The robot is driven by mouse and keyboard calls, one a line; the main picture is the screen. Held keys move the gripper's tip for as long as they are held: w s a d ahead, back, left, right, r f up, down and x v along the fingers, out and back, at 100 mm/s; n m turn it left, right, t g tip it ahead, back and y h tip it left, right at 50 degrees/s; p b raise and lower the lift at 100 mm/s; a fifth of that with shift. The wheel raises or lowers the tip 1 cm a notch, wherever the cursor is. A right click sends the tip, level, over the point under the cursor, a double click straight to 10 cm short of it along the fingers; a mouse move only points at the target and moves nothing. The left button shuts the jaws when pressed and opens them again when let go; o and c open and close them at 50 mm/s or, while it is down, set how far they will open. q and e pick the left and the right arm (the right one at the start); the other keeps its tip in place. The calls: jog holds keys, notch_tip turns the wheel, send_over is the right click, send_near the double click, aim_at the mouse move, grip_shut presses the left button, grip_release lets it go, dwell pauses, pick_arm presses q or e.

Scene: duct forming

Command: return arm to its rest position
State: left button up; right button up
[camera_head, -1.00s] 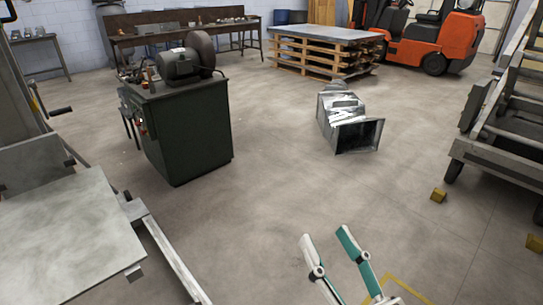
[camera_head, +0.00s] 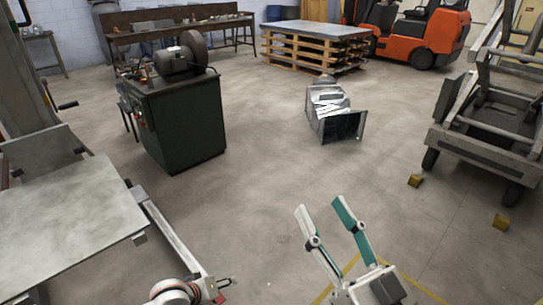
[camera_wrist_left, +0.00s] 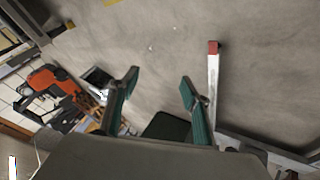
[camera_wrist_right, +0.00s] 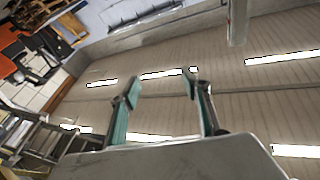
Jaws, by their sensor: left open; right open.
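My right gripper (camera_head: 320,207) shows at the bottom of the head view, with two green-padded fingers spread apart. Nothing is between them. In the right wrist view its fingers (camera_wrist_right: 160,77) are also apart and empty, against a striped surface with bright light strips. A white and red piece of my left arm (camera_head: 180,291) shows at the bottom edge of the head view. The left fingers are not clear there. In the left wrist view the left gripper (camera_wrist_left: 160,78) is open and empty, with bare floor beyond its tips.
A metal duct piece (camera_head: 330,115) lies on the floor ahead. A green machine cabinet (camera_head: 185,130) and a grey sheet-topped table (camera_head: 65,225) stand left. A wheeled cart (camera_head: 485,140), yellow blocks (camera_head: 415,181), a pallet stack (camera_head: 315,50) and an orange forklift (camera_head: 435,35) lie beyond.

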jog(key=d+f+n+g+h, duration=0.1)
jog(key=d+f+g+h, duration=0.1)
jog(key=f, duration=1)
jog(key=d+f+g+h, duration=0.1)
jog(key=f+g, duration=0.2)
jog(key=f, duration=0.9)
pick_arm(q)
jog(key=s+a+m+t, duration=0.1)
jog(key=s+m, duration=0.3)
jog(key=s, duration=0.6)
jog(key=s+a+r+m+t, duration=0.1)
jog(key=s+a+m+t, duration=0.1)
jog(key=s, duration=0.8)
jog(key=shift+a+m+y, duration=0.4)
jog(key=shift+a+m, duration=0.2)
jog(key=shift+m, duration=0.4)
pick_arm(e)
jog(key=s+d+f+g+h, duration=0.1)
jog(key=s+d+f+g, duration=0.1)
jog(key=f, duration=0.8)
jog(key=s+d+f+n+g+h, duration=0.1)
jog(key=s+d+f, duration=0.4)
jog(key=f, duration=0.5)
jog(key=shift+s+d+f+g+h, duration=0.3)
jog(key=shift+d+g+h, duration=0.1)
jog(key=shift+d+g, duration=0.3)
pick_arm(q)
jog(key=shift+s+r, duration=0.1)
pick_arm(e)
jog(key=shift+a+r, duration=0.1)
